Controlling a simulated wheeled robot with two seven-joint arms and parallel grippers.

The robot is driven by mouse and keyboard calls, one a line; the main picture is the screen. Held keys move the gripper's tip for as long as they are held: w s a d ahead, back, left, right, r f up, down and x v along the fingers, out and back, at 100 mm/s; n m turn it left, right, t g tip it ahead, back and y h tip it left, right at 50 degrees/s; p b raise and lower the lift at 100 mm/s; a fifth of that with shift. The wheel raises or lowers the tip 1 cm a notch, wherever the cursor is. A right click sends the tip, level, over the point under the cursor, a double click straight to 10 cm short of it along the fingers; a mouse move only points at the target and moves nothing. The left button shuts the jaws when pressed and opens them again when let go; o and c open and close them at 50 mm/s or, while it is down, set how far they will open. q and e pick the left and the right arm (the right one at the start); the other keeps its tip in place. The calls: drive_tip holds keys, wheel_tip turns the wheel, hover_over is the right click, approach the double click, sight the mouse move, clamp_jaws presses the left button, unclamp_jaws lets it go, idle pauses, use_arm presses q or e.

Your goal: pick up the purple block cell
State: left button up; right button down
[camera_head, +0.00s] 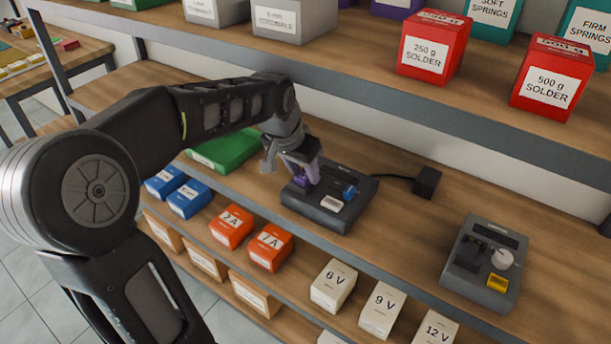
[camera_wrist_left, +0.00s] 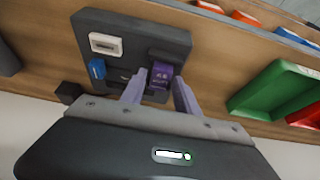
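The purple block cell (camera_wrist_left: 161,75) sits in a dark slot of a grey charger-like device (camera_wrist_left: 128,28) in the left wrist view. Pale lettering shows on its face. In the head view, a bit of the purple block (camera_head: 301,181) shows beside my finger on the same device (camera_head: 335,217). My left gripper (camera_head: 308,178) is down over the device. In the left wrist view, its lavender fingers (camera_wrist_left: 160,82) stand on either side of the block, with small gaps, and look open. My right gripper is not in view.
The device also holds a blue piece (camera_head: 350,191) and a white piece (camera_head: 331,204). A black adapter (camera_head: 427,182) is cabled to it. A green bin (camera_head: 224,150) stands close to the left. Red solder boxes (camera_head: 433,48) stand on the shelf above.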

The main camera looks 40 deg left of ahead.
use_arm(q)
clamp_jaws()
idle(0.3)
drive_tip(key=shift+s+r, duration=0.6)
drive_tip(key=shift+s, duration=0.05)
drive_tip(key=s+r+b, duration=0.2)
drive_tip(key=s+r, duration=0.4)
drive_tip(key=s, duration=0.6)
drive_tip(key=shift+s+d+r+b, duration=0.15)
drive_tip(key=shift+s+r+b, duration=0.15)
drive_tip(key=shift+s+r, duration=0.1)
